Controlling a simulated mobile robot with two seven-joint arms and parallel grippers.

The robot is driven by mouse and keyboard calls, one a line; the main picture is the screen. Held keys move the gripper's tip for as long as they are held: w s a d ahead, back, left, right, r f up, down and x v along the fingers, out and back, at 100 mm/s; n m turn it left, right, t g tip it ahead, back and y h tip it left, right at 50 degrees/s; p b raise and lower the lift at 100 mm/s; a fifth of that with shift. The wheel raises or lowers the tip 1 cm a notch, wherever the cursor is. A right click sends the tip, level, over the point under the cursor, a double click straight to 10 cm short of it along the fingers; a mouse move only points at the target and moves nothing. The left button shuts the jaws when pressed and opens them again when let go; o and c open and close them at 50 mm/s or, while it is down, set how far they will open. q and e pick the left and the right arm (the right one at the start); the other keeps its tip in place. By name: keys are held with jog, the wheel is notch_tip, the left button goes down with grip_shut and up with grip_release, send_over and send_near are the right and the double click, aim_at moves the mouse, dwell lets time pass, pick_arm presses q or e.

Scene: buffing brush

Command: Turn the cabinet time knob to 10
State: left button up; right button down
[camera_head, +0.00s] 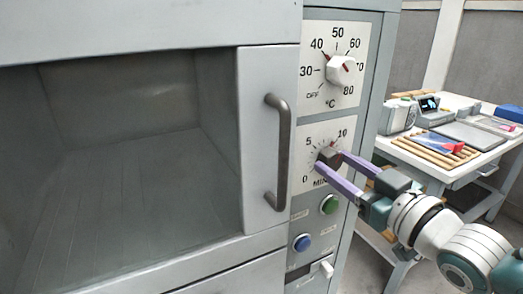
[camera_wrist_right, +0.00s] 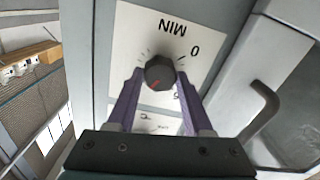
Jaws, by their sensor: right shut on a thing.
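The time knob (camera_head: 329,156) is a dark round knob on the white minutes dial (camera_head: 309,139), marked 0, 5 and 10, on the cabinet front. My right gripper (camera_head: 331,161) has its two purple fingers closed on opposite sides of this knob. In the right wrist view, the knob (camera_wrist_right: 160,72) sits between the fingertips, and the dial appears upside down. The knob's red mark (camera_wrist_right: 154,84) points down and slightly left there, towards the 10 side; the exact reading cannot be told. The fingers partly hide the dial. My left gripper is not in view.
A white temperature knob (camera_head: 341,70) sits above the time dial. A vertical door handle (camera_head: 279,150) stands out to its left. Green (camera_head: 329,204) and blue (camera_head: 302,242) buttons lie below. A cluttered white table (camera_head: 478,150) stands behind at the right.

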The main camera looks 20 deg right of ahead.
jog(key=shift+m, duration=1.6)
jog(key=shift+c, duration=1.5)
grip_release()
jog(key=s+p, duration=0.1)
jog(key=s, duration=0.9)
jog(key=shift+d, duration=0.4)
jog(key=shift+w+a, duration=0.1)
